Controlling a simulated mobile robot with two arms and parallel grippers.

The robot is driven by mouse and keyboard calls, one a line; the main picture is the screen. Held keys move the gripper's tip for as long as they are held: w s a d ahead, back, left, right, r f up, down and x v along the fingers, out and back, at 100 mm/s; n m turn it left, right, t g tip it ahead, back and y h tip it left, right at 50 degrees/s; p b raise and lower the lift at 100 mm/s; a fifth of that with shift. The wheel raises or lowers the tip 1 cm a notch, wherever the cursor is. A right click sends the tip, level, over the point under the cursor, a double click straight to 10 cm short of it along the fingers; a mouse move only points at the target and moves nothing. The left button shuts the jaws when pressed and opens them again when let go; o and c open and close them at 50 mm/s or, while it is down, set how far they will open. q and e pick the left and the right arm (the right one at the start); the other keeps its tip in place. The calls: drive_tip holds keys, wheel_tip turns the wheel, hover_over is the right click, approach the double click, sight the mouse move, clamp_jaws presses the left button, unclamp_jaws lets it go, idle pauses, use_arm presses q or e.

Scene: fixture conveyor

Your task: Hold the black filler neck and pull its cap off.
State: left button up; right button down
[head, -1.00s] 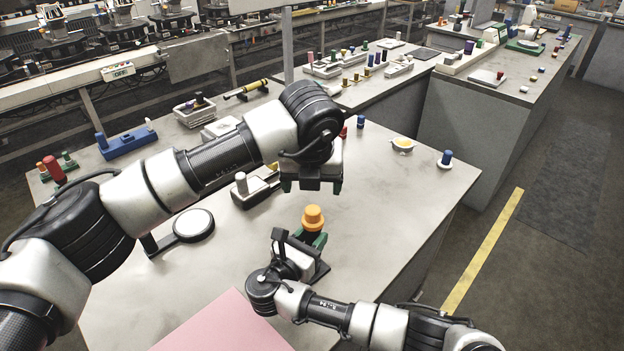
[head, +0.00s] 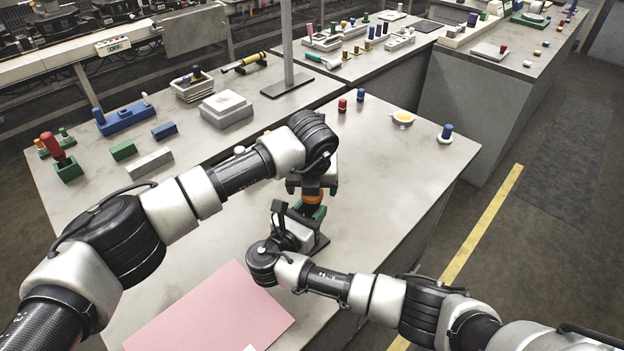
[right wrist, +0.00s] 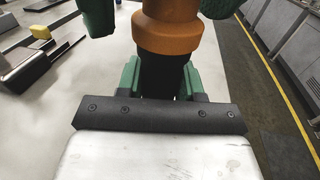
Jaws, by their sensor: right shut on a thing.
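The black filler neck (right wrist: 162,75) stands upright in the right wrist view, between the green fingers of my right gripper (right wrist: 160,82), which is shut on it. Its orange cap (right wrist: 167,30) sits on top, its upper end cut off by the picture edge. In the head view the cap (head: 313,196) shows just above my right gripper (head: 311,212). My left gripper (head: 313,187) is right over the cap.
A pink sheet (head: 212,312) lies on the grey table's front part. Green, grey and blue blocks lie at the left, behind my left arm.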

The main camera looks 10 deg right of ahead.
use_arm(q)
drive_tip(key=c, duration=1.1)
drive_tip(key=shift+r, duration=0.2)
drive_tip(key=shift+r, duration=0.95)
drive_tip(key=shift+r, duration=0.1)
drive_tip(key=shift+r, duration=1.9)
use_arm(e)
drive_tip(key=c, duration=0.6)
unclamp_jaws()
drive_tip(key=shift+c, duration=0.2)
